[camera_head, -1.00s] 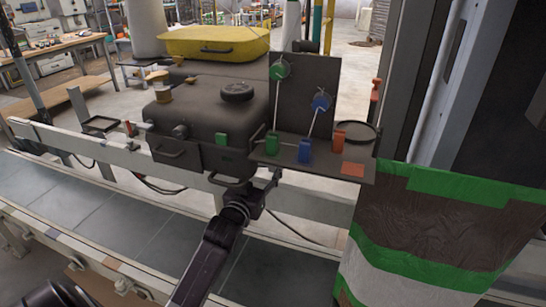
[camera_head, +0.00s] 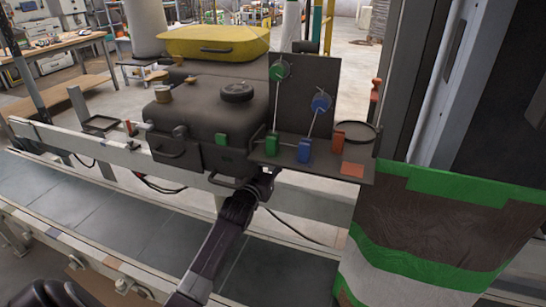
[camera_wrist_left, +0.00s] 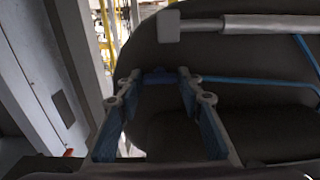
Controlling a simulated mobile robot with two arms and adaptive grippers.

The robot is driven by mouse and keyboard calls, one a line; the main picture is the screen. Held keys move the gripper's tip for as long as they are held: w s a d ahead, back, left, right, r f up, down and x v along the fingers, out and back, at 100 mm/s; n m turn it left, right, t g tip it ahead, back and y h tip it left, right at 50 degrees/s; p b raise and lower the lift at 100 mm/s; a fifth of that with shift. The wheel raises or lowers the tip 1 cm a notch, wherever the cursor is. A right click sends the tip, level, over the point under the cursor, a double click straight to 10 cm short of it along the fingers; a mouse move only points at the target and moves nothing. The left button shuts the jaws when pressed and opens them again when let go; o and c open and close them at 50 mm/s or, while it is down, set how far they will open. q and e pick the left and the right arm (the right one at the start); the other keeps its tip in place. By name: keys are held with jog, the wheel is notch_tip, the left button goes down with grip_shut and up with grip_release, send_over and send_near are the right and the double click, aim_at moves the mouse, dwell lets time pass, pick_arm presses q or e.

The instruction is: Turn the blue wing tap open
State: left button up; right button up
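In the left wrist view a small blue piece (camera_wrist_left: 160,77), which looks like the blue wing tap, sits between the fingertips of my left gripper (camera_wrist_left: 158,90). A thin blue line (camera_wrist_left: 245,81) runs to the right at the same height. The two blue-padded fingers stand apart, one on each side of the blue piece; I cannot tell whether they touch it. In the head view my left gripper (camera_head: 266,174) reaches under the front edge of the dark shelf (camera_head: 325,168), and its fingers are mostly hidden. The tap cannot be made out there. My right gripper is not in view.
A blue block (camera_head: 304,150), a green block (camera_head: 272,144) and an orange block (camera_head: 338,138) stand on the shelf. A blue round knob (camera_head: 321,102) is on the upright panel.

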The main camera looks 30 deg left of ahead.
pick_arm(q)
jog(key=c, duration=0.6)
jog(key=n+p, duration=0.5)
jog(key=n, duration=1.2)
jog(key=shift+a+f+n, duration=0.1)
jog(key=shift+n, duration=0.5)
jog(key=o, duration=1.2)
jog(key=shift+c, duration=0.2)
